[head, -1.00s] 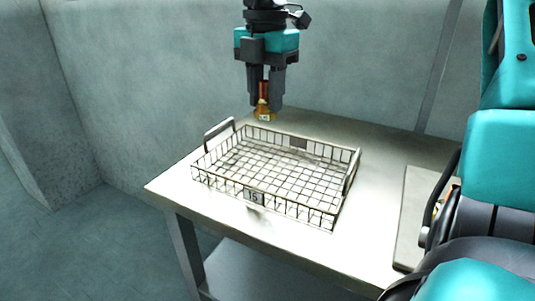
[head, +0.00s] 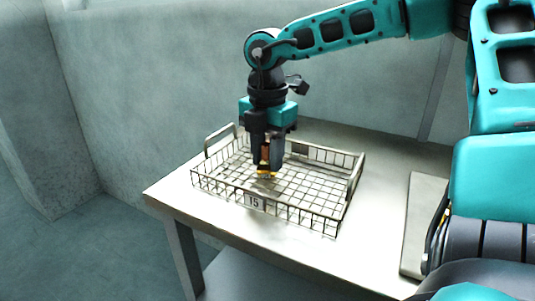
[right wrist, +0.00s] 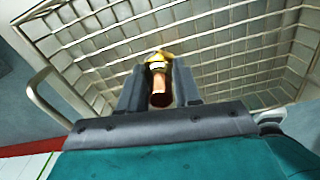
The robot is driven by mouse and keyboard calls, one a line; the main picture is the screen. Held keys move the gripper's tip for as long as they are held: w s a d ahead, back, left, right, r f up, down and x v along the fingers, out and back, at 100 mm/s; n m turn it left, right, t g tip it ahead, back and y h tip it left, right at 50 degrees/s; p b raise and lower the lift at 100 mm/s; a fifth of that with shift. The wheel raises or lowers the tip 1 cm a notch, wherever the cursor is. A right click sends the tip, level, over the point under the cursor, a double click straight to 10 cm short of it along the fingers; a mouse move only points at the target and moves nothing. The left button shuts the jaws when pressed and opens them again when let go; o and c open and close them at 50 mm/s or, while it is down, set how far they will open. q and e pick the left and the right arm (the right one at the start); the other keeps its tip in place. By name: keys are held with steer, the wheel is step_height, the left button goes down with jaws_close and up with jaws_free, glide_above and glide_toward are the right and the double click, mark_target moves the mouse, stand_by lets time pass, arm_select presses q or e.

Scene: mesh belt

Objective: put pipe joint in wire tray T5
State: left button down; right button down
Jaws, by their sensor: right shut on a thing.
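The wire tray T5 (head: 310,221) stands on the table, with a T5 label on its front wall and a raised handle at each end. My right gripper (head: 267,170) is shut on the pipe joint (head: 266,174), a small copper and yellow brass piece. The gripper holds it inside the outline of the tray, low over the mesh floor; I cannot tell whether it touches the floor. In the right wrist view the pipe joint (right wrist: 159,80) sits between the two dark fingers, with the tray mesh (right wrist: 225,50) beyond it. My left gripper is not in view.
The grey table (head: 385,185) has bare room around the tray. A flat pale panel (head: 416,225) lies at its right side, partly hidden by my arm. A wall (head: 150,80) rises close behind the table.

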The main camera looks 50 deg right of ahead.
mark_target(268, 144)
steer(key=c, duration=1.2)
jaws_free()
steer(key=shift+f, duration=0.1)
steer(key=shift+c, duration=0.2)
steer(key=o, duration=0.5)
steer(key=shift+o, duration=0.2)
steer(key=shift+r, duration=0.55)
step_height(268, 144, up, 11)
steer(key=shift+p, duration=1.1)
steer(key=shift+r, duration=0.1)
